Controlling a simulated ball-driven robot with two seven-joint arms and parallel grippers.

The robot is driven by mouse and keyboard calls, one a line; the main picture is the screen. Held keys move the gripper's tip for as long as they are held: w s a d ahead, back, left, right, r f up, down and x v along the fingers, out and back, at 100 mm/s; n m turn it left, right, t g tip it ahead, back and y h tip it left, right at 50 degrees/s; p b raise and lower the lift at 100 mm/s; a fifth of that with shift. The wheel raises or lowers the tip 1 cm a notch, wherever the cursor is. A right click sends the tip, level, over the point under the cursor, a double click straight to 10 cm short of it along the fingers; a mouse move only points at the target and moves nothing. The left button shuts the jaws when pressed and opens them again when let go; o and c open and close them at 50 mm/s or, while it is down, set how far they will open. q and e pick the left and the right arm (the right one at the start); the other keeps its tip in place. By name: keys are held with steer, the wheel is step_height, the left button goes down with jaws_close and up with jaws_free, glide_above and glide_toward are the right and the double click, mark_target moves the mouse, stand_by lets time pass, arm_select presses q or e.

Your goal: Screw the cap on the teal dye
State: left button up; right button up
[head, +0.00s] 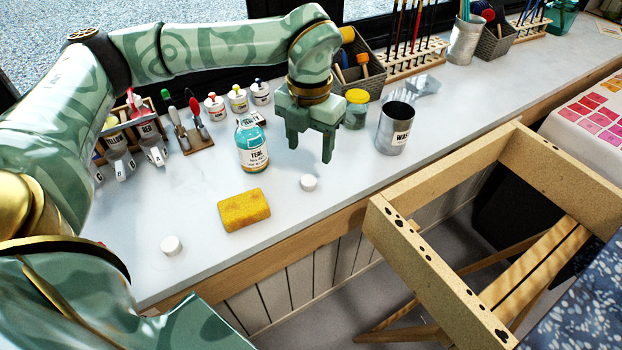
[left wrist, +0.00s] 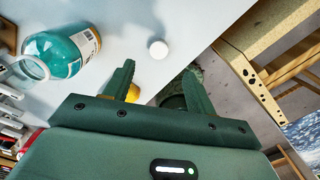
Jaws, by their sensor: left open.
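The teal dye bottle (head: 253,152) stands upright on the white counter, its clear neck bare. It also shows at the left of the left wrist view (left wrist: 66,52). A white cap (head: 308,183) lies on the counter to the right of the bottle, near the front edge. A white cap (left wrist: 157,48) shows just beyond the fingertips in the left wrist view. Another white cap (head: 172,245) lies at the counter's front left. My left gripper (head: 309,150) points down, open and empty, above the counter between bottle and metal can. My right gripper is out of view.
A yellow sponge (head: 244,210) lies in front of the bottle. A metal can (head: 395,130) and a small jar (head: 356,110) stand right of the gripper. Small dye bottles (head: 237,98) stand behind. A wooden frame (head: 450,270) stands beyond the counter's front edge (head: 270,250).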

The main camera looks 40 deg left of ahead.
mark_target(308, 180)
arm_select(q)
steer(key=shift+f+b, duration=0.35)
steer(key=shift+f, duration=1.45)
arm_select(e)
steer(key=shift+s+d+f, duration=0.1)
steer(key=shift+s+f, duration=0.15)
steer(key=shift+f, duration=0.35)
arm_select(q)
step_height(308, 180, down, 5)
steer(key=b, duration=0.2)
steer(key=shift+a+f+b, duration=0.1)
steer(key=shift+f+b, duration=0.1)
steer(key=shift+b, duration=0.15)
steer(key=shift+r, duration=0.1)
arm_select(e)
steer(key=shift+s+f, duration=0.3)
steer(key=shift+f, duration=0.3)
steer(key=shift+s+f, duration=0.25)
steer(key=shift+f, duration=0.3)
arm_select(q)
steer(key=shift+s, duration=0.1)
steer(key=shift+c, duration=0.4)
steer(key=c, duration=1)
